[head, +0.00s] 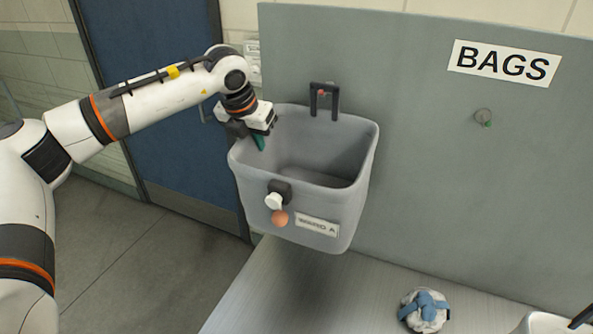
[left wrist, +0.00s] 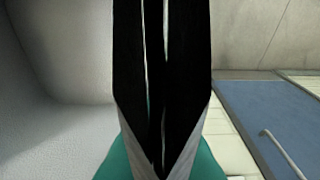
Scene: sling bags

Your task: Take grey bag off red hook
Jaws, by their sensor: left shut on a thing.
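The grey bag (head: 345,205) is an open, box-shaped bin in front of the grey board, with its mouth up. A dark square loop (head: 336,104) rises from its back rim. The small red hook (head: 321,93) shows inside that loop, near its top; I cannot tell whether they touch. My left gripper (head: 259,141) is at the bag's left rim, shut on the bag's wall, with one green fingertip showing inside the mouth. In the left wrist view the dark fingers (left wrist: 160,120) are close together, with the bag's pale grey inside (left wrist: 60,110) at left.
A green hook (head: 485,121) is bare on the board, below the BAGS sign (head: 504,63). A white and blue bundle (head: 424,310) lies on the pale bench (head: 285,290) below. A blue door (head: 160,110) stands at left.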

